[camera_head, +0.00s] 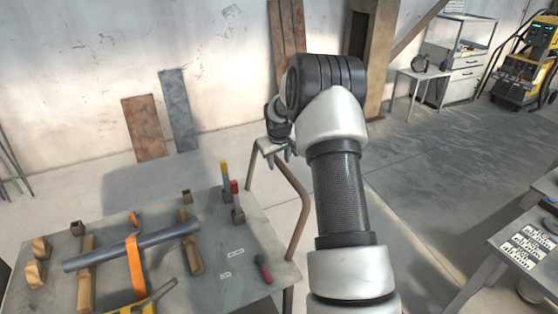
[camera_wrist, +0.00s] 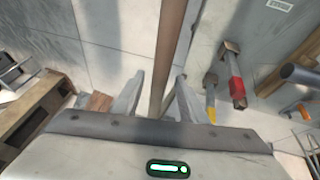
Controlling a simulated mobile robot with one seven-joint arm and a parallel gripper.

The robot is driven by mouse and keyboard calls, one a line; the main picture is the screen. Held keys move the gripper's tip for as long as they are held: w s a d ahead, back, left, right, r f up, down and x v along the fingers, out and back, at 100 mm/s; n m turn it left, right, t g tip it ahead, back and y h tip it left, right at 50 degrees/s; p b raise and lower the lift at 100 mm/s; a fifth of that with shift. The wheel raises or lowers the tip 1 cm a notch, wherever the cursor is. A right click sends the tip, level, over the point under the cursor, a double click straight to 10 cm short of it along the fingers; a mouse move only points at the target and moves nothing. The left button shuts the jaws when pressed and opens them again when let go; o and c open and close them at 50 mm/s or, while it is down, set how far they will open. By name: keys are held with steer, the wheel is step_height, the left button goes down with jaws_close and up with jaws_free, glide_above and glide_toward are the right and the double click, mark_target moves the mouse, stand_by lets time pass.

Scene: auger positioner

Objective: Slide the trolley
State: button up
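The trolley is a grey-topped work table (camera_head: 215,280) at the lower left of the head view. A bent brown tube handle (camera_head: 300,205) rises at its right end. My gripper (camera_head: 272,153) is at the handle's upper far bend, partly hidden by my wrist. In the wrist view the handle (camera_wrist: 170,40) runs down between the two fingers of my gripper (camera_wrist: 159,80). The fingers stand apart, with a gap seen on each side of the tube. I cannot tell how deep the tube lies between them.
On the trolley lie a grey pipe (camera_head: 130,247) with an orange strap (camera_head: 135,265), wooden blocks, and tools with red (camera_head: 235,188) and yellow handles. Another table (camera_head: 530,255) stands at right. A yellow machine (camera_head: 525,70) stands far right.

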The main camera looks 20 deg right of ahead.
steer(key=shift+c, duration=0.5)
jaws_close()
steer(key=shift+a, duration=0.1)
